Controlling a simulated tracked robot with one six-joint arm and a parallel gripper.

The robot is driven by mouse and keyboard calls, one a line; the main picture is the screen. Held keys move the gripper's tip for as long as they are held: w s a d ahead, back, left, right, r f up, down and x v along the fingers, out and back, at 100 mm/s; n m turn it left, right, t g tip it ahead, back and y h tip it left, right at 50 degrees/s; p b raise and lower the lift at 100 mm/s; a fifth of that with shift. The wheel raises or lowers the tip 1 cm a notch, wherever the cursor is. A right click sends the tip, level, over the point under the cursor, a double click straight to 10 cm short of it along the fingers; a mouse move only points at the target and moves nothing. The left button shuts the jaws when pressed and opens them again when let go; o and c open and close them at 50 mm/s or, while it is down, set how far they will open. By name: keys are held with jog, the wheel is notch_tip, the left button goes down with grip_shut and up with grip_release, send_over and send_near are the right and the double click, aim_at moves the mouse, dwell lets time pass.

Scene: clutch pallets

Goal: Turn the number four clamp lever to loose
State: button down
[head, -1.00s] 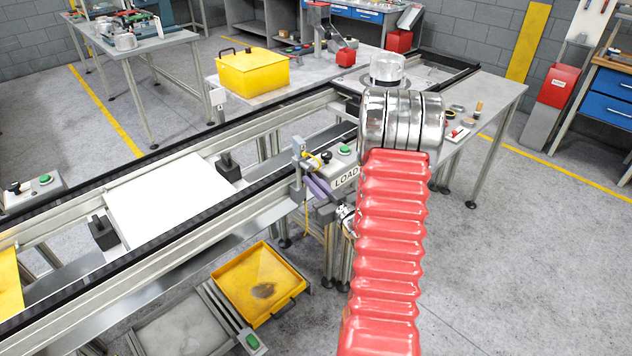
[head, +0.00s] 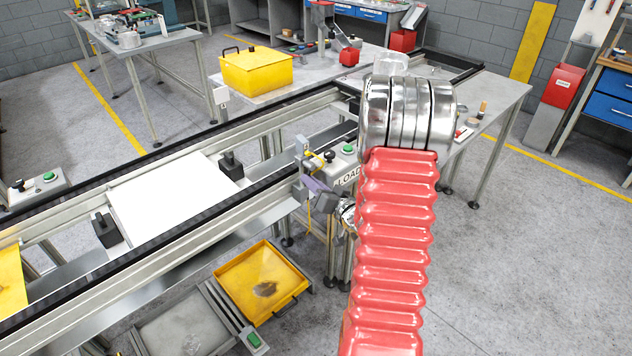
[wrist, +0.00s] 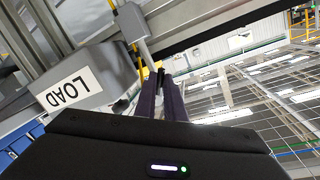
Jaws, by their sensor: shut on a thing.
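My gripper (wrist: 161,74) has its two purple fingers close together, closed on a small dark piece that I take to be the clamp lever. A grey block with a pale rod (wrist: 140,38) reaches down beside the fingertips in the wrist view. In the head view my gripper (head: 312,181) is at a grey clamp post (head: 302,160) on the near rail of the conveyor frame, left of the LOAD box. The fingers mostly hide the lever. No number four can be read, and the lever's setting cannot be told.
The LOAD box (head: 347,176) with a green button stands close right of my gripper. A white panel (head: 172,200) lies between the rails. A yellow tray (head: 262,283) is below. A yellow bin (head: 256,72) stands on the back table. Open floor lies at the right.

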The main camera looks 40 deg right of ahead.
jog(key=shift+s+a+r+m+g+y, duration=0.15)
jog(key=shift+r+m+y, duration=0.25)
jog(key=shift+m, duration=0.95)
jog(key=shift+w+a+r+m+g+y, duration=0.1)
jog(key=shift+r+m+y, duration=0.3)
jog(key=shift+m, duration=1)
jog(key=shift+s+a+r+m+g+y, duration=0.15)
jog(key=shift+r+m+y, duration=0.25)
jog(key=shift+m, duration=0.95)
jog(key=shift+w+r, duration=0.1)
jog(key=c, duration=1.8)
grip_release()
jog(key=shift+c, duration=0.2)
jog(key=shift+a, duration=0.1)
jog(key=s+r, duration=0.2)
jog(key=s, duration=1.1)
jog(key=shift+s+r, duration=0.25)
jog(key=shift+r, duration=0.05)
